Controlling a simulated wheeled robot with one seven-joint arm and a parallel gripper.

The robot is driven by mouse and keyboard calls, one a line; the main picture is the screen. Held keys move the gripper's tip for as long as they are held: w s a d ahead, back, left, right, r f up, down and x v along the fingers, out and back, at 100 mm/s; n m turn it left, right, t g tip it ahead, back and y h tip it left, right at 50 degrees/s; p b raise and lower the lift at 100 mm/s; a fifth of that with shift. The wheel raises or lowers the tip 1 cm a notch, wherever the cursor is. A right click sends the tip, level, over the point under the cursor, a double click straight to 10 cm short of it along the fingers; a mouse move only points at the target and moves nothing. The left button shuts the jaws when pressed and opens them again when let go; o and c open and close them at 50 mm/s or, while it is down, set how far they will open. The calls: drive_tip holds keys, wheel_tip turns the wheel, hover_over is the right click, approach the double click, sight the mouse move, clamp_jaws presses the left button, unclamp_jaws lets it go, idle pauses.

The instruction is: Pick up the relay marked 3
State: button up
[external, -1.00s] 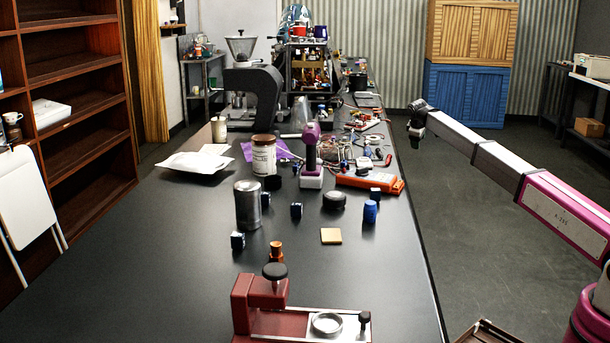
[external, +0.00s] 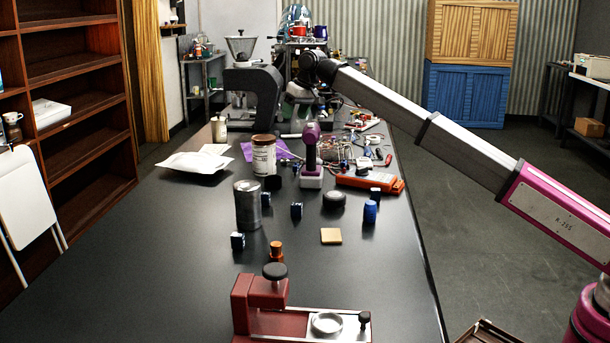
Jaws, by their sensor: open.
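Several small dark relay-like blocks stand on the black table. One is at the front left (external: 237,241), one in the middle (external: 296,210), one right of the tall metal can (external: 265,198), and one near the orange tool (external: 375,193). Another dark block (external: 273,183) sits by the labelled jar. The numbers on them are too small to read, so I cannot tell which is marked 3. My gripper (external: 299,92) is open at the end of my arm, over the far part of the table, small and partly lost against the brewer. It is well beyond the blocks.
The metal can (external: 247,206), labelled jar (external: 263,155), purple-handled tool (external: 311,158), black puck (external: 334,200), blue cylinder (external: 370,211) and orange tool (external: 369,183) stand among the blocks. A red press (external: 255,300) is in front. Loose parts and the brewer crowd the far end.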

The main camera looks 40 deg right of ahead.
sight(237, 235)
drive_tip(key=s+a+f+m+g, duration=0.1)
drive_tip(key=s+a+f+m, duration=0.1)
drive_tip(key=s+a, duration=0.4)
drive_tip(key=s+a+f+m+g+y, duration=0.1)
drive_tip(key=s+a+m+g, duration=0.1)
drive_tip(key=s+a, duration=0.5)
drive_tip(key=s+a+f+m+g, duration=0.2)
drive_tip(key=s+a, duration=0.4)
drive_tip(key=a, duration=1)
drive_tip(key=shift+s+a+f+m+y, duration=0.2)
drive_tip(key=shift+a+f+m+y, duration=0.1)
drive_tip(key=shift+m+y, duration=0.1)
drive_tip(key=s+a+f+m, duration=0.1)
drive_tip(key=a, duration=0.1)
drive_tip(key=s+a+f+m, duration=0.1)
drive_tip(key=s+a, duration=0.1)
drive_tip(key=s+a+f+m+g, duration=0.1)
drive_tip(key=shift+s+a+f+h, duration=0.25)
drive_tip(key=shift+s+a+h, duration=0.05)
drive_tip(key=shift+s+a, duration=0.1)
drive_tip(key=shift+m, duration=0.4)
drive_tip(key=x, duration=0.6)
drive_tip(key=shift+s+a, duration=0.1)
drive_tip(key=shift+s, duration=0.05)
drive_tip(key=shift+x, duration=2.5)
drive_tip(key=shift+s+a, duration=0.1)
drive_tip(key=shift+a, duration=0.05)
drive_tip(key=c, duration=1)
